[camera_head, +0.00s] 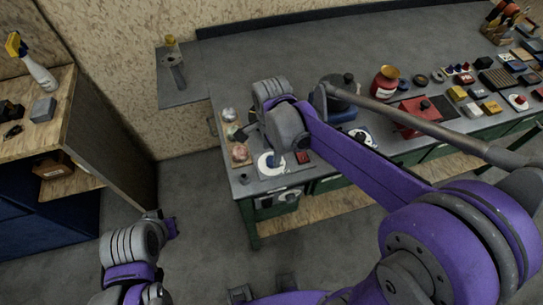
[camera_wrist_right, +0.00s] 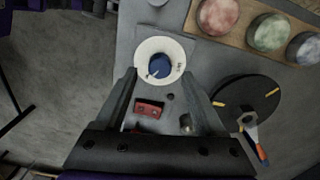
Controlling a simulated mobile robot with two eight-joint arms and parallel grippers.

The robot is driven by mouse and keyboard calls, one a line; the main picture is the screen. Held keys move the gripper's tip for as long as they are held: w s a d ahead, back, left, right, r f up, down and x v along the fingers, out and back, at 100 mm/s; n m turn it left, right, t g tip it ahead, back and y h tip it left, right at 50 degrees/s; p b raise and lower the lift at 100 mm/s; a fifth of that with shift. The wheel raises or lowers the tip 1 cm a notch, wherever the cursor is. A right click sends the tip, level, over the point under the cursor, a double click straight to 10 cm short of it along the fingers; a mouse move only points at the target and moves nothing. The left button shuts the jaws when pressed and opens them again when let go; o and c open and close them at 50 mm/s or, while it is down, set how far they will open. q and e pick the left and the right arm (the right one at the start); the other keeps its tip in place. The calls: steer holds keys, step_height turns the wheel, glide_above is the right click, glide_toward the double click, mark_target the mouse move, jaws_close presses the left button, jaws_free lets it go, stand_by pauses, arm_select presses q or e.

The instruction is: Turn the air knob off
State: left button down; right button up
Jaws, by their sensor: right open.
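The knob under my right gripper is a blue knob (camera_wrist_right: 159,66) on a round white dial plate (camera_wrist_right: 173,46) at the counter's edge. In the head view the white dial (camera_head: 264,163) is at the counter's near left corner. The dial's lettering is too small to read. My right gripper (camera_wrist_right: 161,78) is open, its fingers on either side of the dial in the picture, with nothing between them; contact cannot be told. In the head view this gripper (camera_head: 243,132) is above the counter's left end. My left gripper (camera_head: 172,228) is low at the left, away from the counter; its jaws are unclear.
A red switch block (camera_wrist_right: 149,108) sits beside the dial. A black disc (camera_wrist_right: 228,92) and a screwdriver-like tool (camera_wrist_right: 254,137) lie to the right. Another dial (camera_head: 289,196) is on the cabinet front.

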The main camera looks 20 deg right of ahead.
mark_target(272, 162)
steer(key=shift+f, duration=1.5)
steer(key=shift+c, duration=0.4)
jaws_close()
